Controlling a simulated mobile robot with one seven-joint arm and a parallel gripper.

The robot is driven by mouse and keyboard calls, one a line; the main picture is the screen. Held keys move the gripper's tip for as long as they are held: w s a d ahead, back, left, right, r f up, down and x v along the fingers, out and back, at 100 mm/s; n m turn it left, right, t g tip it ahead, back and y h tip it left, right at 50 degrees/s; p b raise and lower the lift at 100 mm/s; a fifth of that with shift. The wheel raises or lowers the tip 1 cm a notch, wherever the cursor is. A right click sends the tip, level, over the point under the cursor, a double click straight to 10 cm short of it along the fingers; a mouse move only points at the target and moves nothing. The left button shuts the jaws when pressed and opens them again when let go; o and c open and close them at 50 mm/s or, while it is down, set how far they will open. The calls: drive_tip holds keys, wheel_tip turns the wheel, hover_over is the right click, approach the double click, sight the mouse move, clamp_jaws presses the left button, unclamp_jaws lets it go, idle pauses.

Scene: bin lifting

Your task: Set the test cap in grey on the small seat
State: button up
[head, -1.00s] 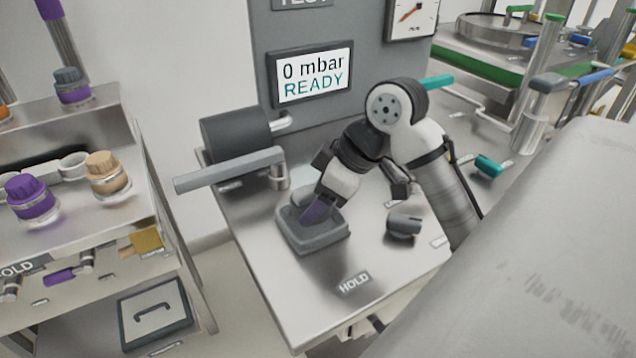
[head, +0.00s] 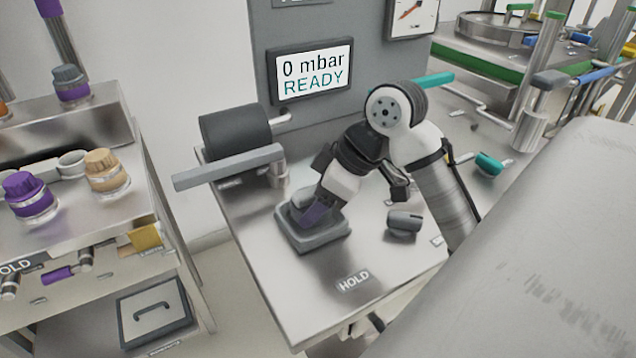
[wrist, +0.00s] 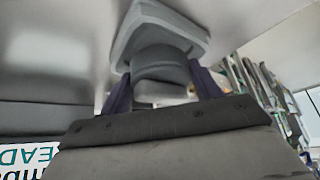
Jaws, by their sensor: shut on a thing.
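My gripper (head: 314,215) reaches down into a square grey holder (head: 318,240) near the left side of the steel bench. Its two purple fingers are shut on a grey rounded cap (wrist: 160,68), which shows between them in the wrist view. The holder (wrist: 168,22) is right behind the cap there. Whether the cap touches the holder's floor is hidden. In the head view the fingers and wrist hide most of the cap. Another small grey cylindrical piece (head: 404,222) lies on the bench to the right. I cannot tell which place is the small seat.
A grey bar handle (head: 228,167) and a dark cylinder (head: 236,132) stand left of my gripper. The panel screen (head: 313,75) reads 0 mbar READY. A shelf unit with purple and tan capped jars (head: 107,172) is at the left.

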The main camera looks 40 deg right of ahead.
drive_tip(key=shift+s+f+b, duration=0.1)
drive_tip(key=shift+f+b, duration=0.45)
drive_tip(key=shift+f, duration=0.45)
drive_tip(key=o, duration=0.9)
drive_tip(key=shift+c, duration=0.9)
drive_tip(key=shift+r+p, duration=0.7)
drive_tip(key=o, duration=0.4)
drive_tip(key=shift+r+p, duration=0.55)
drive_tip(key=shift+r, duration=0.2)
drive_tip(key=shift+c, duration=0.2)
drive_tip(key=shift+r+p, duration=2.6)
drive_tip(key=shift+r, duration=0.6)
drive_tip(key=shift+r, duration=0.1)
